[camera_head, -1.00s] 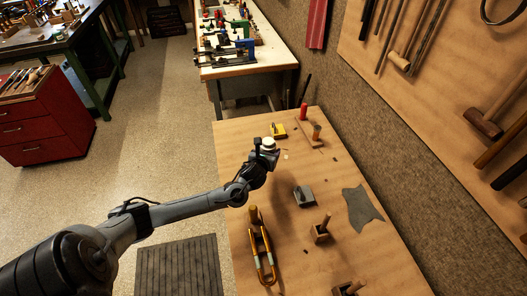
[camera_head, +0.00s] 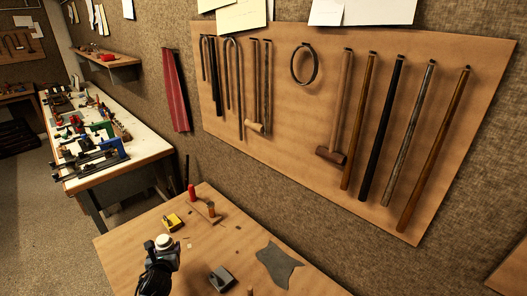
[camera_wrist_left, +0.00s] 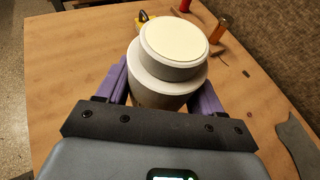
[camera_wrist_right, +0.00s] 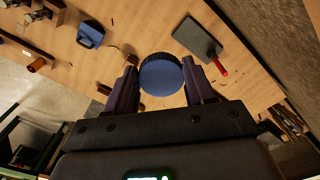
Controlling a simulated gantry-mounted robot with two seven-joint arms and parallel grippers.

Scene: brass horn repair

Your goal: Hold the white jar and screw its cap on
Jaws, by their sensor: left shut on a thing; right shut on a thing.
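The white jar (camera_head: 164,241) shows near the bottom of the head view, above the wooden bench top. In the left wrist view the jar (camera_wrist_left: 172,70) has a wide pale body and a narrower, flat cream top. My left gripper (camera_head: 160,252) is shut around its body, with a purple finger on each side. In the right wrist view my right gripper (camera_wrist_right: 160,82) is shut on a round blue cap (camera_wrist_right: 160,72), its dark fingers on either side. The right gripper is outside the head view. The cap and jar are apart as far as the views show.
The bench (camera_head: 205,262) carries a yellow block (camera_head: 173,221), a red-handled tool (camera_head: 192,193), a grey block (camera_head: 222,279) and a grey leather piece (camera_head: 278,264). A pegboard (camera_head: 300,110) with hanging tools is on the wall behind. A white-topped workbench (camera_head: 140,148) stands at the left.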

